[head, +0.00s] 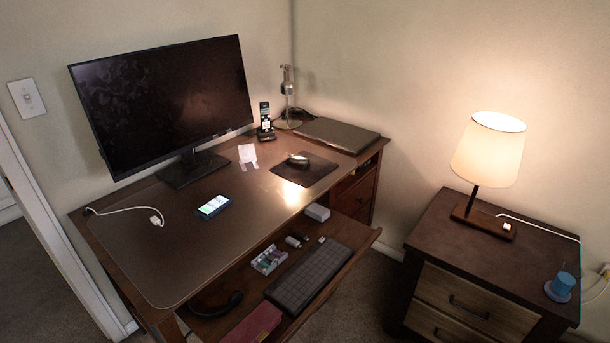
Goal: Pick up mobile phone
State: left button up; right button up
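The mobile phone (214,207) lies flat on the dark desk blotter (150,270), screen up and lit, in the middle of the desk in front of the monitor stand. Nothing covers it or touches it from above. Neither of my grippers shows in the head view.
A large monitor (165,100) stands behind the phone. A white cable (155,219) lies to its left, a mouse (298,160) on a pad to its right. Below the desktop, a pulled-out tray holds a keyboard (322,275). A nightstand (450,240) with a lamp (490,150) stands at right.

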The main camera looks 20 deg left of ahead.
aim_at(212, 208)
jog(key=j, duration=0.55)
jog(key=k+j+z, duration=0.1)
jog(key=j, duration=0.45)
jog(key=k+j, duration=0.1)
jog(key=j, duration=0.95)
jog(key=k+j+z, duration=0.1)
jog(key=j, duration=0.45)
jog(key=k+j, duration=0.1)
jog(key=j, duration=0.45)
jog(key=i+l+u, duration=0.15)
jog(key=l+u, duration=0.3)
jog(key=i+l+u, duration=0.15)
jog(key=l+u, duration=0.15)
jog(key=u, duration=0.2)
